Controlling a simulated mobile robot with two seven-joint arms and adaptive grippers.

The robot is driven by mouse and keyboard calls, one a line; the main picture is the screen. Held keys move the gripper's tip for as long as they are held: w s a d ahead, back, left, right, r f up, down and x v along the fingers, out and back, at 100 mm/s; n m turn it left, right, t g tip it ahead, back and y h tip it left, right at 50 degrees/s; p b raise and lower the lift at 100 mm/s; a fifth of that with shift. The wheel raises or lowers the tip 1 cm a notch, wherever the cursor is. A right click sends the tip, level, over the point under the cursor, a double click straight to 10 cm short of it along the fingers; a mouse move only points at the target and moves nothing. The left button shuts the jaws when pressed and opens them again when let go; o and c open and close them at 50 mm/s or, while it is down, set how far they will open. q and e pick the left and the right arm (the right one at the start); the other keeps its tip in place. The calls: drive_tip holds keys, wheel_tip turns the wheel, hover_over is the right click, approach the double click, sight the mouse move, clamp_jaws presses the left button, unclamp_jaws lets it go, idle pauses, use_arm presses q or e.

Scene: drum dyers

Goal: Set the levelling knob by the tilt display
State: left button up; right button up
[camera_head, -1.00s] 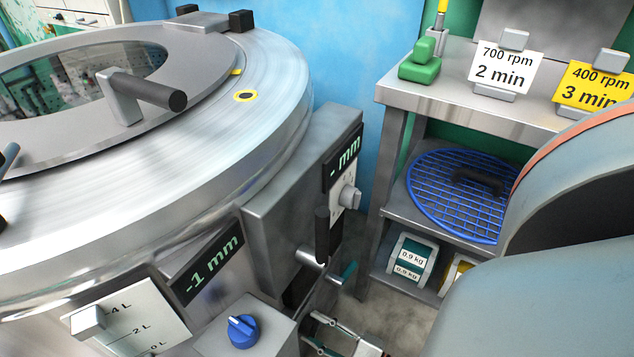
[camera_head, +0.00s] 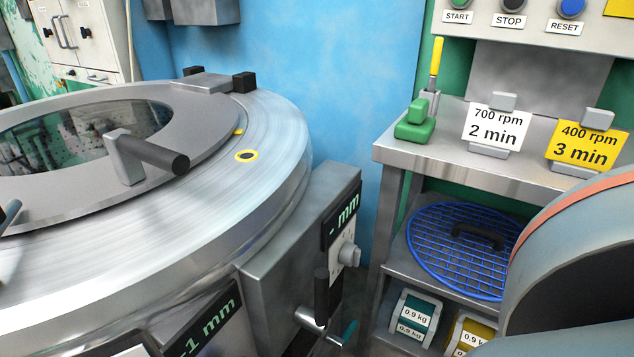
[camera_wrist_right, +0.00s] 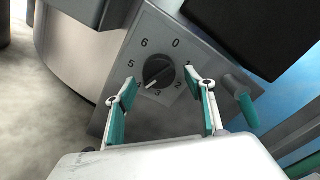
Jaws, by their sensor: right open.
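In the head view the display reading "-1 mm" (camera_head: 205,325) on the drum's front is cut by the lower edge. A second display (camera_head: 343,215), on the side of a grey box, shows a minus sign and "mm"; its digit is not legible. A pale grey knob (camera_head: 350,255) sits below it. My right gripper (camera_wrist_right: 165,88) is open in the right wrist view, its fingers on either side of a dark round knob (camera_wrist_right: 159,72) on a numbered plate. The knob's pale mark points to the lower left, past 3. Contact cannot be told.
The steel drum (camera_head: 225,215) with a black lid handle (camera_head: 155,155) fills the left. A bench (camera_head: 400,150) with speed cards stands right, a blue grid (camera_head: 450,270) and weights below. In the wrist view a teal-ended bar (camera_wrist_right: 240,98) stands close to my right finger.

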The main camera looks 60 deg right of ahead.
drive_tip(key=s, duration=1)
drive_tip(key=shift+s+d, duration=0.25)
drive_tip(key=shift+d, duration=0.2)
